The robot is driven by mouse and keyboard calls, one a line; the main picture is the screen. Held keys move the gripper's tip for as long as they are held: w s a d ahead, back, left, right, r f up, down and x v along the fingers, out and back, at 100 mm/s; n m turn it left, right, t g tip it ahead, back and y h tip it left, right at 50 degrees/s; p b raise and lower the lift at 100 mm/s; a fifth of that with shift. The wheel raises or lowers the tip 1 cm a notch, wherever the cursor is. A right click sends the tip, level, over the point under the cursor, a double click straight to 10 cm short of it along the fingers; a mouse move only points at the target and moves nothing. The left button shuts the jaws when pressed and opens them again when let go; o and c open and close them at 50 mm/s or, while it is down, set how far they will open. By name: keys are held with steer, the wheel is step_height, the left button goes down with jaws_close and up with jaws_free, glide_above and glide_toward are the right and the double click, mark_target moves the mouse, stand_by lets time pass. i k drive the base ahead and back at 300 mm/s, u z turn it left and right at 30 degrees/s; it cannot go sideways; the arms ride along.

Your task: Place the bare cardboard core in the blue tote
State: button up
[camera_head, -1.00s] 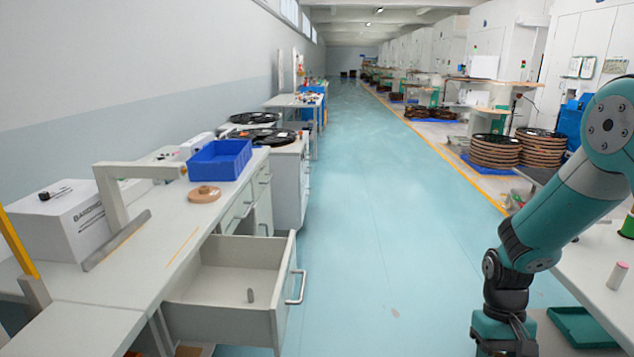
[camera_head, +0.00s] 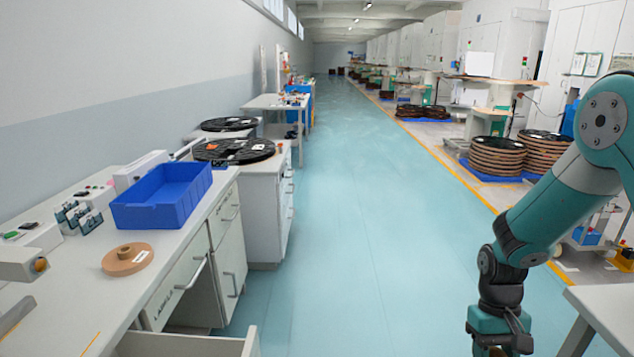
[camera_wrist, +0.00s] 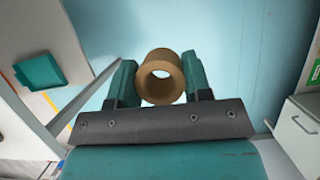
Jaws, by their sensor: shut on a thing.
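My gripper (camera_wrist: 161,82) is shut on a bare cardboard core (camera_wrist: 161,57), a short brown tube held between the two teal fingers in the wrist view. The core's open end faces the wrist camera.
A brown disc with a hub (camera_head: 128,258) lies on the bench in front of the tote. Black reels (camera_head: 234,150) lie on the cabinet beyond. An open drawer (camera_head: 185,343) juts out at the bottom. The aisle floor (camera_head: 370,230) is clear.

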mark_target(176, 198)
steer(key=i, duration=3.35)
steer(key=u, duration=2.85)
